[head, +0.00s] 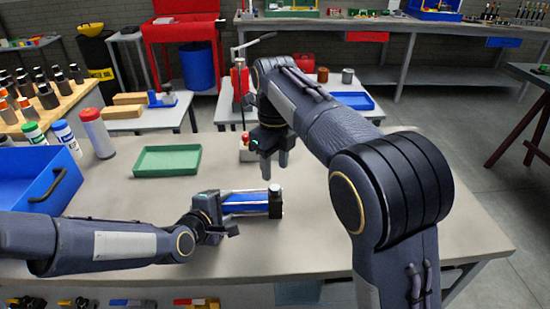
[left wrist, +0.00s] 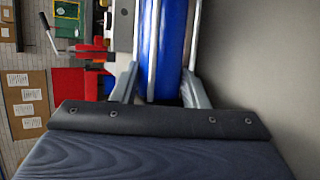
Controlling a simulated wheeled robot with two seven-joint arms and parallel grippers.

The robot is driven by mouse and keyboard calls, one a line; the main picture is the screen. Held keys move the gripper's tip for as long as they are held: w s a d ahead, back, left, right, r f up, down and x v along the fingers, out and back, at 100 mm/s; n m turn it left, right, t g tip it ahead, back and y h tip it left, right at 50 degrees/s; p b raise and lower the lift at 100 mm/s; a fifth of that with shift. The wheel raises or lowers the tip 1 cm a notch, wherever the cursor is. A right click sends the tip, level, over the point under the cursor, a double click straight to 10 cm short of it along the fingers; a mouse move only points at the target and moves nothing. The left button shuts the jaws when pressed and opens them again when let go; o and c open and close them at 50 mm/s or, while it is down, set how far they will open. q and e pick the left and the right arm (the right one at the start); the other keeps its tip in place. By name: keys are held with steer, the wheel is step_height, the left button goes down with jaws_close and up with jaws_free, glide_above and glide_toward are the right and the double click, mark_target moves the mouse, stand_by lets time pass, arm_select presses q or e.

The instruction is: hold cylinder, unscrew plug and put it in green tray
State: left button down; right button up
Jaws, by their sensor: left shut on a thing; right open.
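A blue cylinder (head: 247,204) with silvery rods lies on its side on the table. My left gripper (head: 222,208) is shut on the left end of the cylinder. In the left wrist view the blue cylinder (left wrist: 164,45) runs between the two fingers (left wrist: 160,85). My right gripper (head: 274,165) is open and empty, pointing down above the table, behind and above the plug end. The green tray (head: 167,173) sits empty on the table, behind and left of the cylinder.
A blue bin (head: 25,190) with a dark handle stands at the left, beside white-and-coloured bottles (head: 97,133). The tabletop between the tray and the cylinder is clear.

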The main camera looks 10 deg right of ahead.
mark_target(275, 187)
arm_select(q)
steer(key=shift+f, duration=0.15)
arm_select(e)
step_height(275, 187, down, 7)
steer(key=shift+r, duration=0.2)
